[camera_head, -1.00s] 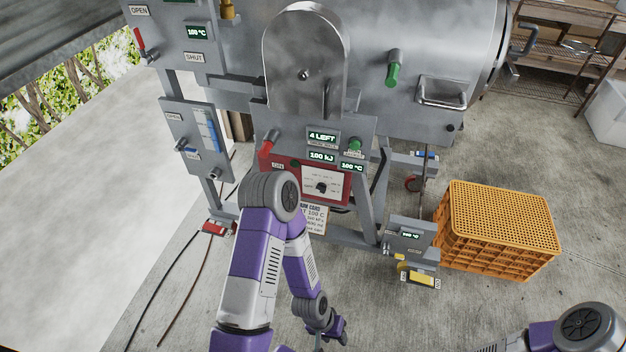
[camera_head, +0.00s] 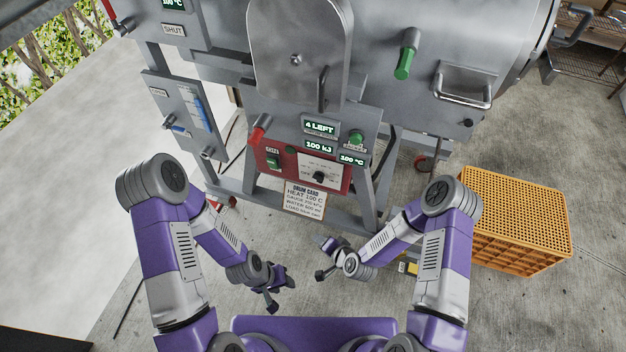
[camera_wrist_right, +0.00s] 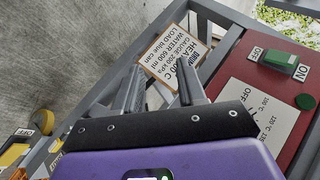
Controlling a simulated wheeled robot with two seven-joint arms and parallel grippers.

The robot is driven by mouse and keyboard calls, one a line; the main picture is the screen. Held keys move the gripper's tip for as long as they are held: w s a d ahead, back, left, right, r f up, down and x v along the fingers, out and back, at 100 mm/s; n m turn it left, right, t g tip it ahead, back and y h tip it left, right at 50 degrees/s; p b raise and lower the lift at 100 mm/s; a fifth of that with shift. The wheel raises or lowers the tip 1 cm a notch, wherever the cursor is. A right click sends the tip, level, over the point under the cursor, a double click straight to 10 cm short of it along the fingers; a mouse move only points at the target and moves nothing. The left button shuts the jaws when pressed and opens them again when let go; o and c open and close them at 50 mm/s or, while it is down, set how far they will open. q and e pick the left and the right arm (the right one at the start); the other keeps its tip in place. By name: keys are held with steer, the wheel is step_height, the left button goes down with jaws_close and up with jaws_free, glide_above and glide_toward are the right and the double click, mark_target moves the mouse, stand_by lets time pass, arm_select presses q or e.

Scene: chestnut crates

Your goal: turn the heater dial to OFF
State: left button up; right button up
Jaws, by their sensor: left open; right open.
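The heater dial (camera_head: 319,177) is a small black knob on a white plate (camera_head: 323,165) on the red panel (camera_head: 262,158) under the drum. "OFF" shows at the knob's left; its pointer is too small to read. In the right wrist view the white plate (camera_wrist_right: 270,115) shows temperature marks, but the dial is hidden. My right gripper (camera_head: 321,259) is open and empty, below and apart from the panel; its fingers also show in the right wrist view (camera_wrist_right: 162,88). My left gripper (camera_head: 281,293) is open and empty, lower and to the left.
A green switch (camera_head: 273,162) marked OFF and ON and a red-handled lever (camera_head: 260,128) are left of the dial. A yellow crate (camera_head: 515,205) stands right.

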steer(key=w+a+r+m+t, duration=0.3)
steer(key=w+m+t, duration=0.2)
steer(key=w+t, duration=0.1)
steer(key=m+t+h+p, duration=0.1)
steer(key=m+t+h, duration=0.45)
steer(key=m, duration=0.35)
glide_toward(318, 178)
steer(key=w+f, duration=0.1)
steer(key=shift+m+t+y, duration=0.25)
steer(key=shift+m, duration=0.05)
steer(key=shift+w+a+r+b, duration=0.15)
steer(key=shift+w+b, duration=0.15)
steer(key=shift+w, duration=0.95)
steer(key=shift+w+d+r+b, duration=0.15)
steer(key=shift+w+b, duration=0.15)
steer(key=shift+w, duration=0.9)
steer(key=shift+w+a+r+b, duration=0.1)
steer(key=shift+w+r+b, duration=0.15)
steer(key=shift+w, duration=1)
steer(key=c, duration=0.7)
steer(key=shift+o, duration=0.2)
